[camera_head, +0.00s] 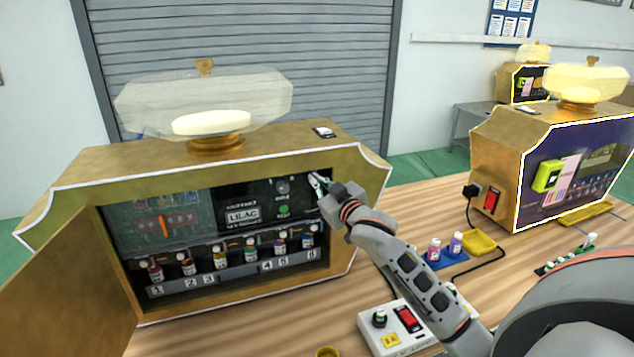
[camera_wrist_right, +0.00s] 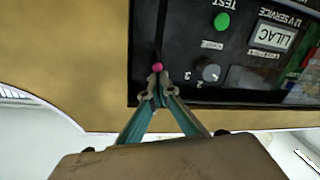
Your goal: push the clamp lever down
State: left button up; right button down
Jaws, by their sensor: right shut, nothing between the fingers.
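A thin dark lever with a small pink ball tip (camera_wrist_right: 157,67), which looks like the clamp lever, shows in the right wrist view at the edge of the black panel. My right gripper (camera_wrist_right: 158,84) is shut and empty, its teal fingertips right at the pink ball; I cannot tell whether they touch it. In the head view the right gripper (camera_head: 318,184) is at the upper right corner of the open gold machine (camera_head: 357,180), and the lever is hidden or too small to make out there. My left gripper is not in view.
Beside the lever are a grey dial (camera_wrist_right: 211,72), a green button (camera_wrist_right: 222,21) and a LILAC display (camera_head: 242,215). Several small bottles (camera_head: 220,257) stand below. The door (camera_head: 70,290) hangs open at left. A white control box (camera_head: 395,325) stands on the wooden table under my arm.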

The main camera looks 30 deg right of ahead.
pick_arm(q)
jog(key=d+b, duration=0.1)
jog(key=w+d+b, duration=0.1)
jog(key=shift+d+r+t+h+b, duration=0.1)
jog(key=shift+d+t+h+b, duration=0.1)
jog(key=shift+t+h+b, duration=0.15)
pick_arm(e)
jog(key=shift+s+f+t, duration=0.25)
jog(key=shift+f+t, duration=0.2)
jog(key=shift+t, duration=0.45)
